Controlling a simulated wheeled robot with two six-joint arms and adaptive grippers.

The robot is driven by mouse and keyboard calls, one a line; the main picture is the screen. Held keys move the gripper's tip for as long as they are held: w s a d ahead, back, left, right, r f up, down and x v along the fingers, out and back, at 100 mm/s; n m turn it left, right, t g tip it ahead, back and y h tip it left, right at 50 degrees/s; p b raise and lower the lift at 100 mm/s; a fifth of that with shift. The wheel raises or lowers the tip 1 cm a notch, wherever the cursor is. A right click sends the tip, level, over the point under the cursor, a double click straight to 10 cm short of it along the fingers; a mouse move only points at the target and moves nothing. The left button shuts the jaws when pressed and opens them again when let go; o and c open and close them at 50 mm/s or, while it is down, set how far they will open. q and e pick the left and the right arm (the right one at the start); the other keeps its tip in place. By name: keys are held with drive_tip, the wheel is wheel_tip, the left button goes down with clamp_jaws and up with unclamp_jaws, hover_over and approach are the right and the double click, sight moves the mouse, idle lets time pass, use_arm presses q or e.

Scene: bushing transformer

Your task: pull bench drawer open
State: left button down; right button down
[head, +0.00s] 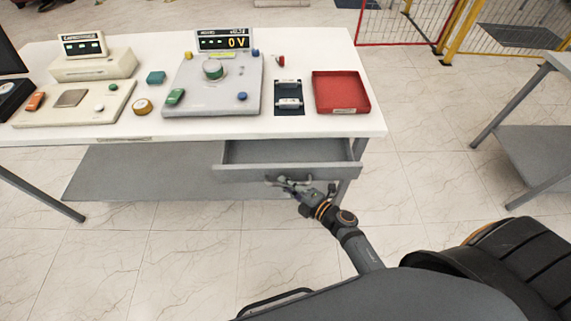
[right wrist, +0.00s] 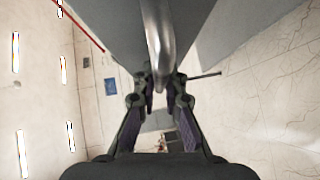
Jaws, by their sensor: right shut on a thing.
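The grey bench drawer (head: 240,172) sits under the right part of the white bench top. It stands partly open, and its interior shows empty. My right gripper (head: 276,180) is at the drawer's front, shut on the drawer handle. In the right wrist view, the handle (right wrist: 157,40) is a shiny metal bar that runs down between the fingers of my right gripper (right wrist: 160,92). In the head view the gripper hides most of the handle. My left gripper is not in view.
The bench top (head: 330,50) carries a red tray (head: 340,92), a grey instrument panel (head: 190,85) and a beige unit (head: 75,105). A grey lower shelf (head: 130,175) lies below. Another table (head: 540,140) stands at the right, with clear tiled floor between.

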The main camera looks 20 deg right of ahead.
drive_tip(key=s+a, duration=0.1)
drive_tip(key=s, duration=0.5)
drive_tip(key=shift+a, duration=0.35)
drive_tip(key=shift+s, duration=0.1)
drive_tip(key=c, duration=1.7)
unclamp_jaws()
drive_tip(key=v, duration=1.2)
